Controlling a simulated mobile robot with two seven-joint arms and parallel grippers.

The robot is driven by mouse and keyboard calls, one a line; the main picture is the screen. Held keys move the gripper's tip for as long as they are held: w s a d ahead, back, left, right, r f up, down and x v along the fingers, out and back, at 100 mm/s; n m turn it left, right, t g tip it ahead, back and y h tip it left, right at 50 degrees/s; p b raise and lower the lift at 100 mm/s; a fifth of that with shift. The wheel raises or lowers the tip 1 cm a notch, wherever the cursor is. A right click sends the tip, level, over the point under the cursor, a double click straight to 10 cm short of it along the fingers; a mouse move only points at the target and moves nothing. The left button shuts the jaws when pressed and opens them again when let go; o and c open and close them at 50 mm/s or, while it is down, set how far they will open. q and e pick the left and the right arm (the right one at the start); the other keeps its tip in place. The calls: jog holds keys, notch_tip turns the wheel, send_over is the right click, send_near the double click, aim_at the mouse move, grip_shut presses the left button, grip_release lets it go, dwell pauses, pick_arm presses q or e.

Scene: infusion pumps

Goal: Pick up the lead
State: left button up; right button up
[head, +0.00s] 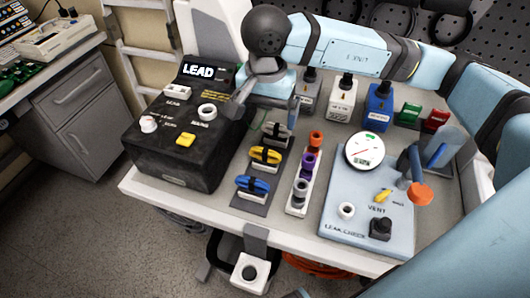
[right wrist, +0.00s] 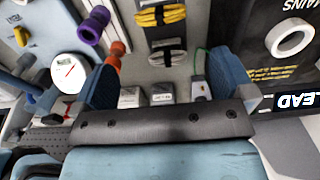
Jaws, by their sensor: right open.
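My right gripper (head: 267,106) is open above the back middle of the bench, to the right of the black box marked LEAD (head: 178,148). In the right wrist view its two fingers (right wrist: 161,80) are wide apart with nothing held. A thin green cable (right wrist: 200,55) runs up from a small grey piece (right wrist: 200,90) beside the right-hand finger; I cannot tell whether this is the lead. Coiled cables also lie on dark holders: grey (head: 278,131), yellow (head: 265,154) and blue (head: 253,184). My left gripper is not in view.
A rack with orange, purple and grey rings (head: 308,161) stands right of the coils. Beyond it is a pale blue panel (head: 340,225) with a dial (head: 365,150). White and blue boxes (head: 379,105) stand along the back. A dark bin is below the front edge.

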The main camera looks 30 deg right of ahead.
aim_at(266, 149)
notch_tip(266, 149, down, 12)
jog(key=shift+r, duration=0.15)
jog(key=c, duration=0.8)
